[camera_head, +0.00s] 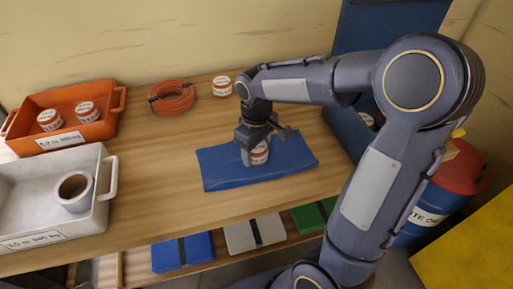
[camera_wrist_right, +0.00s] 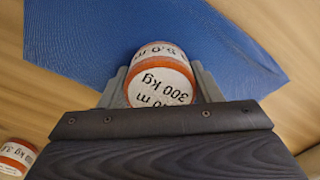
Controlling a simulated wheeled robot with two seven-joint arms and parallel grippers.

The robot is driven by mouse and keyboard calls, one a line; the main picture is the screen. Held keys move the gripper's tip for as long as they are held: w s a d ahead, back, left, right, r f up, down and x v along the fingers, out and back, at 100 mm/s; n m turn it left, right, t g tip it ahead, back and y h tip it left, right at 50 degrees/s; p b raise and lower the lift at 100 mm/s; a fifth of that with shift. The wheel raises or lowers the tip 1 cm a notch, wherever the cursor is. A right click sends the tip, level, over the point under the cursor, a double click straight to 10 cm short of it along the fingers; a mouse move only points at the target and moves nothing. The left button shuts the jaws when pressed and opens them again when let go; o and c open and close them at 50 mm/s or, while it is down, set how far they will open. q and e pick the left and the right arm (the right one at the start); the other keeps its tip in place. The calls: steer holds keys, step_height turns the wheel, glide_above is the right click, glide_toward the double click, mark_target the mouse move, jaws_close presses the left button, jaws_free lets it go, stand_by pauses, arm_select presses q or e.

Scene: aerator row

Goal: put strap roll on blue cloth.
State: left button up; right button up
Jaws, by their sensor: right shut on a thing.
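A strap roll (camera_head: 260,153), white-labelled with orange-red ends, is between the fingers of my right gripper (camera_head: 254,152) over the blue cloth. In the right wrist view the strap roll (camera_wrist_right: 160,78) shows its printed label between the two fingers of the right gripper (camera_wrist_right: 161,88), which is shut on it. The blue cloth (camera_head: 218,172) lies on the wooden shelf and also shows behind the roll in the right wrist view (camera_wrist_right: 85,40). I cannot tell whether the roll touches the cloth. My left gripper is not in view.
Another strap roll (camera_head: 222,86) stands behind the cloth, beside an orange coil (camera_head: 171,97). An orange tray (camera_head: 118,97) holds two similar rolls. Blue and grey cases lie on the lower shelf.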

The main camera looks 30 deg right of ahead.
steer(key=o, duration=1.4)
steer(key=shift+s+a+f, duration=0.1)
steer(key=shift+s+f, duration=0.1)
steer(key=shift+f, duration=0.05)
steer(key=shift+o, duration=0.2)
steer(key=shift+r, duration=0.25)
step_height(320, 180, up, 13)
steer(key=p, duration=0.2)
steer(key=s+a+f+m+t+y, duration=0.2)
steer(key=s+m, duration=0.1)
steer(key=s, duration=0.5)
steer(key=s+a+f+m+t+y, duration=0.1)
steer(key=s+a+f+m+t, duration=0.1)
steer(key=s, duration=0.6)
steer(key=shift+s+f+m+t+y, duration=0.3)
steer(key=shift+f+m+t+y, duration=0.1)
steer(key=shift+f+t, duration=0.45)
